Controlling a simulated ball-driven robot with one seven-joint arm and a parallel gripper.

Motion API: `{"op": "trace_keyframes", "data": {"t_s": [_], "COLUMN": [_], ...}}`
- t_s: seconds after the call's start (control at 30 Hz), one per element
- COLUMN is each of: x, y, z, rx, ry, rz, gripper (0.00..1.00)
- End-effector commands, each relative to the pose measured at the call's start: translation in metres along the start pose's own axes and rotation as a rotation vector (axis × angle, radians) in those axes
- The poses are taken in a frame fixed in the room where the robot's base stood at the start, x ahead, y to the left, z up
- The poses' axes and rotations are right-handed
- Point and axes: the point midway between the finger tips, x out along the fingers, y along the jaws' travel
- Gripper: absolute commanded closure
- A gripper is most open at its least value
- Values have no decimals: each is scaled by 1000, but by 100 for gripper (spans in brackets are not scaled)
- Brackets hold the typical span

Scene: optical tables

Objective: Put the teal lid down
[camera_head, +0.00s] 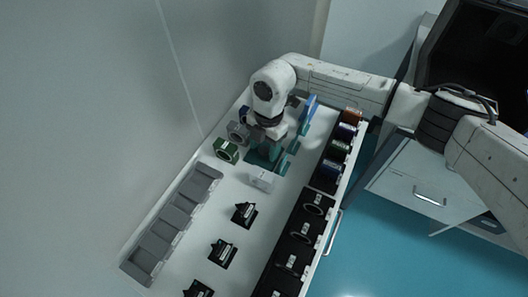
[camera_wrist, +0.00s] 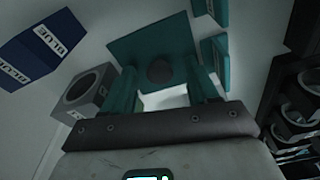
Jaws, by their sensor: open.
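The teal lid (camera_wrist: 150,40) is a flat square plate with a dark round knob (camera_wrist: 160,71) in the wrist view. In the head view the lid (camera_head: 254,159) lies on or just above the white table, partly hidden under my gripper (camera_head: 270,147). My gripper's two teal fingers stand apart, with the knob between and beyond them in the wrist view (camera_wrist: 163,84). The gripper is open and the knob looks free of the fingers. Whether the lid rests flat on the table or on something is hard to tell.
Small teal pieces (camera_wrist: 214,57) stand close on the lid's right. A grey ring holder (camera_wrist: 86,91) and a blue box (camera_wrist: 40,48) are on its left. A white box (camera_head: 262,180) and a green holder (camera_head: 226,151) stand nearby. Black holders (camera_head: 244,214) and grey trays (camera_head: 172,222) lie toward the front.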

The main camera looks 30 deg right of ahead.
Motion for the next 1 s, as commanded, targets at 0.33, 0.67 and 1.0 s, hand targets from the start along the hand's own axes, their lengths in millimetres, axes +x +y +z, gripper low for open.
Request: {"op": "trace_keyframes", "data": {"t_s": [0.33,0.67,1.0], "x": [0,-1,-5], "y": [0,0,0], "z": [0,0,0], "rx": [0,1,0], "ry": [0,0,0], "rz": [0,1,2], "gripper": [70,100,100]}}
